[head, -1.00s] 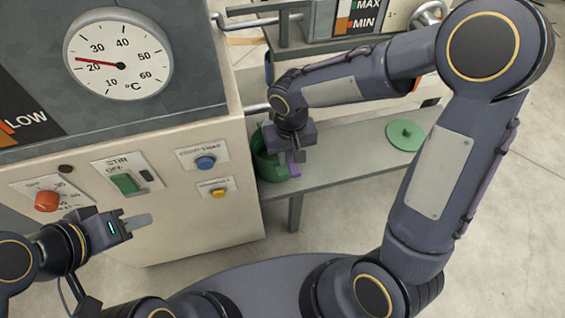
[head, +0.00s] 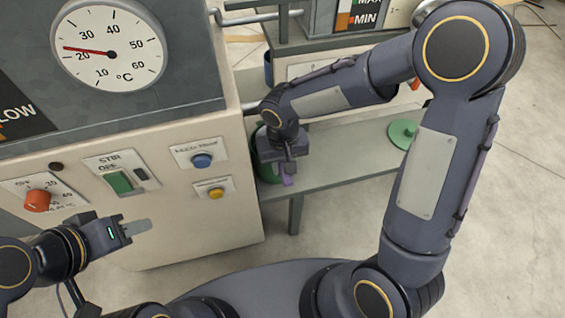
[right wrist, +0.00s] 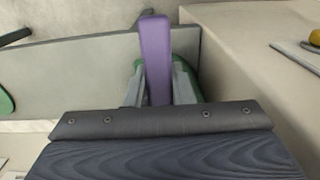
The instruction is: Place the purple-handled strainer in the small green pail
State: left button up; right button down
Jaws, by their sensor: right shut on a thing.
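The purple handle of the strainer (head: 288,181) shows below my right gripper (head: 287,168) in the head view. My right gripper is shut on this handle, which also stands up between its fingers in the right wrist view (right wrist: 155,50). The strainer's bowl is hidden. The small green pail (head: 266,173) stands on the grey shelf against the machine, mostly hidden behind my right gripper. Green parts of the pail (right wrist: 192,74) show behind the fingers in the right wrist view. I cannot tell whether the strainer is inside the pail. My left gripper (head: 138,227) is before the machine's front, its finger gap not visible.
A green round lid (head: 402,133) lies on the grey shelf (head: 340,165), right of the pail. The beige machine panel (head: 225,215) with knobs and buttons stands close left of the pail. The shelf between pail and lid is clear.

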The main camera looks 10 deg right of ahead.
jog(key=c, duration=1.3)
grip_release()
jog(key=shift+f, duration=0.1)
jog(key=shift+o, duration=0.2)
jog(key=shift+r, duration=0.2)
notch_tip(320, 180, up, 13)
jog(key=p, duration=0.5)
jog(key=s+d+r+m+t+y, duration=0.1)
jog(key=s+d+r+t+y, duration=0.1)
jog(key=s+d, duration=0.3)
jog(key=s+d+r+m+t+y, duration=0.1)
jog(key=s+d+r+t, duration=0.2)
jog(key=s+d, duration=0.3)
jog(key=s, duration=0.5)
jog(key=shift+r+t+y, duration=0.3)
jog(key=shift+r+y, duration=0.05)
jog(key=shift+y, duration=0.05)
